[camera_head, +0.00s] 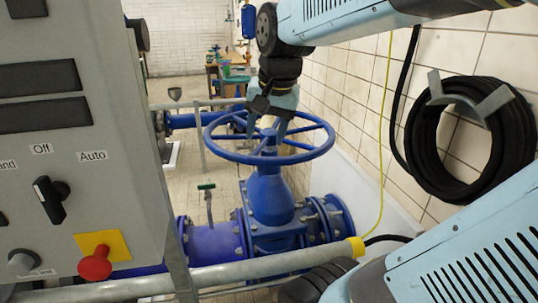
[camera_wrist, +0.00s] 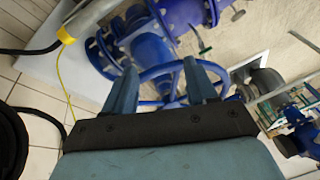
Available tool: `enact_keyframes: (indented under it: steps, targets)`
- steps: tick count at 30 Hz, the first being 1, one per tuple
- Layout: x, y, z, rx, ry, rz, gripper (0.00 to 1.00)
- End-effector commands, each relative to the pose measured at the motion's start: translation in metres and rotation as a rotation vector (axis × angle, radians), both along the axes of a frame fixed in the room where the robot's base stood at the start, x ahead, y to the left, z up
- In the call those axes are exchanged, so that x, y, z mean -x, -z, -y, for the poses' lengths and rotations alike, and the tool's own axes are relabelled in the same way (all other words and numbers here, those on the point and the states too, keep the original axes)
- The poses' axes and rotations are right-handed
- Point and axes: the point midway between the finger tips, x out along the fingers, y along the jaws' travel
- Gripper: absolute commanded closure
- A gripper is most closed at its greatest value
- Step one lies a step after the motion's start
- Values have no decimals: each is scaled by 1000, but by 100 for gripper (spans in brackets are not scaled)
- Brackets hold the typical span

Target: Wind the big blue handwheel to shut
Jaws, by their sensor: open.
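The big blue handwheel (camera_head: 268,150) lies roughly level on top of the blue valve (camera_head: 270,198) in the middle of the head view. My gripper (camera_head: 274,128) reaches down from above at the wheel's far side, over the far rim and hub. In the wrist view my gripper (camera_wrist: 160,78) is open, with its two blue fingers apart. Part of the handwheel (camera_wrist: 162,70) shows between and beyond the fingers. The fingers partly hide the wheel, and I cannot tell whether they touch it.
A grey control cabinet (camera_head: 75,140) with a red button (camera_head: 95,263) stands close at left. A grey rail (camera_head: 230,272) crosses in front of the valve. A black hose coil (camera_head: 455,140) hangs on the tiled wall at right. A small green-handled valve (camera_head: 207,187) stands left of the wheel's stem.

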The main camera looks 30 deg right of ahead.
Motion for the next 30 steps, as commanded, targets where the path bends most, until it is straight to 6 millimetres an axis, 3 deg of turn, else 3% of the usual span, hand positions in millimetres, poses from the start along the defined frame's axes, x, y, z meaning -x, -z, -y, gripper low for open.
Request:
enact_keyframes:
  steps: [9, 18, 24, 30]
  targets:
    - [-69, -3, 61, -177, 724, -205, 43]
    - [-113, 7, 112, -216, 1296, -323, 43]
    - [-123, 11, 125, -213, 1445, -343, 43]
    - [-123, 27, 125, -212, 1460, -349, 43]
